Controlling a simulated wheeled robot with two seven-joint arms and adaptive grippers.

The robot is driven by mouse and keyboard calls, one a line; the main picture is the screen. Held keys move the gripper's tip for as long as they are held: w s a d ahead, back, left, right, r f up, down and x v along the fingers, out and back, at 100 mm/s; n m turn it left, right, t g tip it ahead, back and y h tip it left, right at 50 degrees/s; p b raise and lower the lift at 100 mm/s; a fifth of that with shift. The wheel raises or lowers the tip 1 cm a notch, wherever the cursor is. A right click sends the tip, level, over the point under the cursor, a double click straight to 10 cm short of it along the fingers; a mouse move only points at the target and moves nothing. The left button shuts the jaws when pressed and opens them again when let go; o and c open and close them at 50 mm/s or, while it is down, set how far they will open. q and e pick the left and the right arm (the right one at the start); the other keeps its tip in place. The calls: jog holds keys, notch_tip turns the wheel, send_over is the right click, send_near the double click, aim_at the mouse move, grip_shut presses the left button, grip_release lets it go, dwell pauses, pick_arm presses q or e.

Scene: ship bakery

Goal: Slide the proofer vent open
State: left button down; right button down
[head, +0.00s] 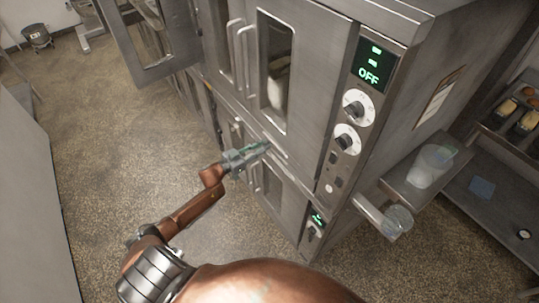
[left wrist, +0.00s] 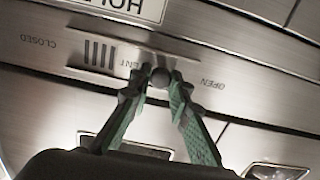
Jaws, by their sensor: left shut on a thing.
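The proofer vent is a slotted metal strip (left wrist: 99,53) on the oven front, upside down in the left wrist view. The word CLOSED is at its left and OPEN at its right. A small round knob (left wrist: 160,77) sits between these words, by the partly hidden word VENT. My left gripper (left wrist: 160,80) has its green fingers shut on the knob. In the head view my left gripper (head: 266,147) reaches the band between the upper and lower doors and hides the knob there. My right gripper is not in view.
The steel oven (head: 312,75) has upright door handles (head: 245,60) above the vent and a control panel reading OFF (head: 368,76) on the right. Another door (head: 150,45) stands open at upper left. A side shelf (head: 400,185) holds a clear container (head: 433,163).

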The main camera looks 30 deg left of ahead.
pick_arm(q)
jog(key=shift+w+a, duration=0.2)
jog(key=shift+a, duration=0.35)
jog(key=shift+w+a, duration=0.15)
jog(key=shift+a, duration=0.35)
jog(key=c, duration=1.8)
grip_release()
jog(key=shift+a, duration=0.1)
jog(key=shift+s, duration=0.3)
jog(key=v, duration=1.1)
jog(key=shift+s+a, duration=0.15)
